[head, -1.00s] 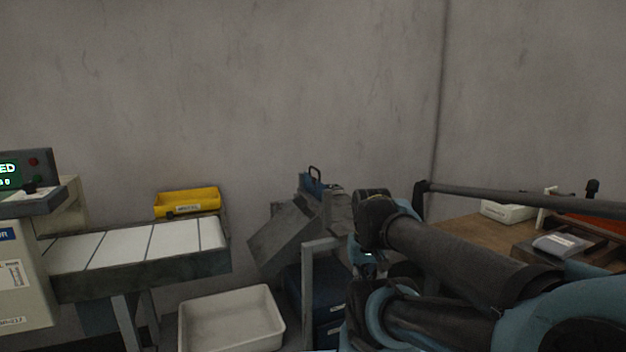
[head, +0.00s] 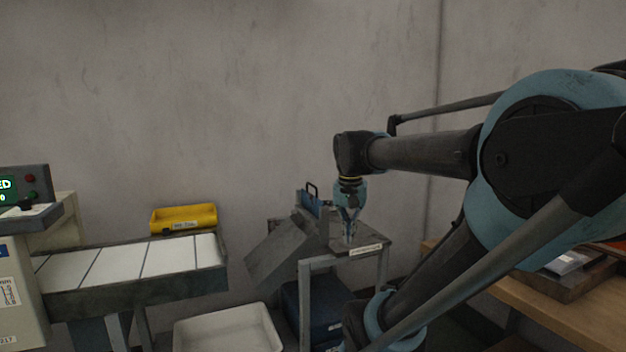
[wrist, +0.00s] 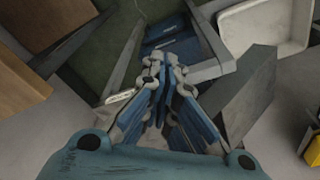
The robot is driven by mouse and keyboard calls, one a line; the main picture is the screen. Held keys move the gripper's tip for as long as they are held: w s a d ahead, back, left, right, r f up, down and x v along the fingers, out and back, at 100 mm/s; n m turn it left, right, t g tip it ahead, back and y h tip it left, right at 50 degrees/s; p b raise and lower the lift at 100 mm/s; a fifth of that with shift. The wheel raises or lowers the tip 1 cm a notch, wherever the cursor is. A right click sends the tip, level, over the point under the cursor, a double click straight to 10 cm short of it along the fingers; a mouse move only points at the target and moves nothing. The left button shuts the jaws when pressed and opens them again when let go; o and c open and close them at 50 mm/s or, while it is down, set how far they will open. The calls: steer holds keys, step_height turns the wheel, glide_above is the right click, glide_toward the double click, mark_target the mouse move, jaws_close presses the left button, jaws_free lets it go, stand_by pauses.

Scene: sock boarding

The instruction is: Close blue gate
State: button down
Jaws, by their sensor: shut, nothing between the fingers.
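The blue gate (head: 311,203) with its dark loop handle stands at the top of a grey sloping chute (head: 285,252), on a small metal stand (head: 372,246). My gripper (head: 349,236) points down over the stand's top, just right of the gate in the head view. Its fingers are together and empty. I cannot tell whether it touches the gate. In the wrist view my gripper (wrist: 160,72) fills the middle, and I cannot pick out the gate there for certain. The gate's lower part is hidden by the chute's side.
Dark blue boxes (head: 318,310) sit under the stand. A white tub (head: 228,330) is on the floor at the left. A conveyor (head: 130,270) with a yellow bin (head: 184,218) is farther left. A wooden table (head: 545,306) is at the right. The wall is close behind.

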steer(key=w+a+r+m+g+h, duration=0.1)
steer(key=w+a+r+m, duration=0.4)
steer(key=w+r, duration=0.75)
steer(key=w+a+r+m+h, duration=0.1)
steer(key=w+a+r+m, duration=0.4)
steer(key=w+r, duration=0.75)
glide_above(312, 200)
steer(key=w, duration=0.1)
steer(key=s+a+f+x, duration=0.1)
steer(key=a+x, duration=0.2)
steer(key=x, duration=1.1)
steer(key=shift+w+d+f, duration=0.15)
steer(key=shift+w+d, duration=0.1)
steer(key=shift+f, duration=0.1)
steer(key=a+x, duration=0.1)
steer(key=x, duration=0.5)
steer(key=shift+s+a+f, duration=0.2)
steer(key=shift+s+f, duration=0.05)
steer(key=shift+f, duration=0.1)
steer(key=shift+r, duration=0.1)
